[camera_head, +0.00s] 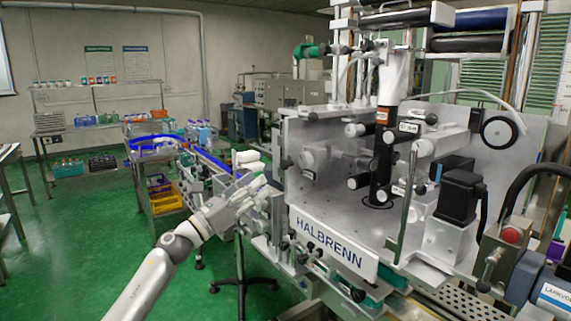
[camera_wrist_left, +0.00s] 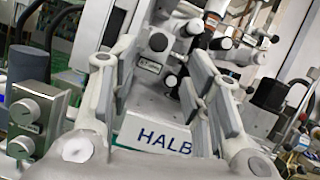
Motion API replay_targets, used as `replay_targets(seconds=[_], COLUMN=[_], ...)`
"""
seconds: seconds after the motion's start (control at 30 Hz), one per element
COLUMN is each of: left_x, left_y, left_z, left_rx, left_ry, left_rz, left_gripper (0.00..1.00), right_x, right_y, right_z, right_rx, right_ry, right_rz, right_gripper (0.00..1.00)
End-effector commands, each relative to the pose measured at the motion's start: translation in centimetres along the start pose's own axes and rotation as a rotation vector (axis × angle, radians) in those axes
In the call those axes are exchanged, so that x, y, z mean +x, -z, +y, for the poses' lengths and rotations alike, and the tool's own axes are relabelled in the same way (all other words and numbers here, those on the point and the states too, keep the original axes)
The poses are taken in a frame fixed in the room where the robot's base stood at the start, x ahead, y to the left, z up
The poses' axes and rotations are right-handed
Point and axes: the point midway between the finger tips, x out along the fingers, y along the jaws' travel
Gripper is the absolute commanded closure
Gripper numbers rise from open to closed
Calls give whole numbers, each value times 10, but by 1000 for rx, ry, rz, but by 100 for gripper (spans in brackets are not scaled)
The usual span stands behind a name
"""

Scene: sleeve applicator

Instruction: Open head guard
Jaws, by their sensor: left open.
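The HALBRENN sleeve applicator (camera_head: 330,243) fills the right of the head view. Its head, with a black column (camera_head: 382,150) and rollers, stands above the grey deck. A vertical metal bar (camera_head: 405,215) stands at the deck's front right; I cannot tell whether it belongs to the head guard. A clear guard panel is hard to make out. My left gripper (camera_head: 258,182) is at the machine's front left corner. In the left wrist view its fingers (camera_wrist_left: 163,95) are wide apart and empty, with the name plate (camera_wrist_left: 155,137) beyond them. My right gripper is out of view.
A conveyor with a blue edge (camera_head: 205,158) runs back left from the machine. A red button (camera_head: 510,235) and a blue-grey unit (camera_head: 535,280) stand at the lower right. Shelves (camera_head: 70,130) line the back left. The green floor on the left is mostly free.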

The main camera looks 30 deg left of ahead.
Motion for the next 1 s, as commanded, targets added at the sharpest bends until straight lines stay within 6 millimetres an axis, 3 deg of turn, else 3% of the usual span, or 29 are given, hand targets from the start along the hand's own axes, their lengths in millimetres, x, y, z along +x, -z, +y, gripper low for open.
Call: replay_targets(seconds=[0.3,0.5,0.7,1.0], left_x=[55,80,90,91], left_y=[-5,-2,0,0], left_z=[0,0,0,0], left_rx=[-6,-6,-5,-4], left_ry=[-2,-3,-2,-1], left_rz=[-4,-2,-1,0], left_gripper=[56,56,56,58], right_x=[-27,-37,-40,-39], right_y=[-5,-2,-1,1], right_z=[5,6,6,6], right_rx=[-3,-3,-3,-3], right_ry=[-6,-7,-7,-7], right_rz=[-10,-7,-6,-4], right_gripper=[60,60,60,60])
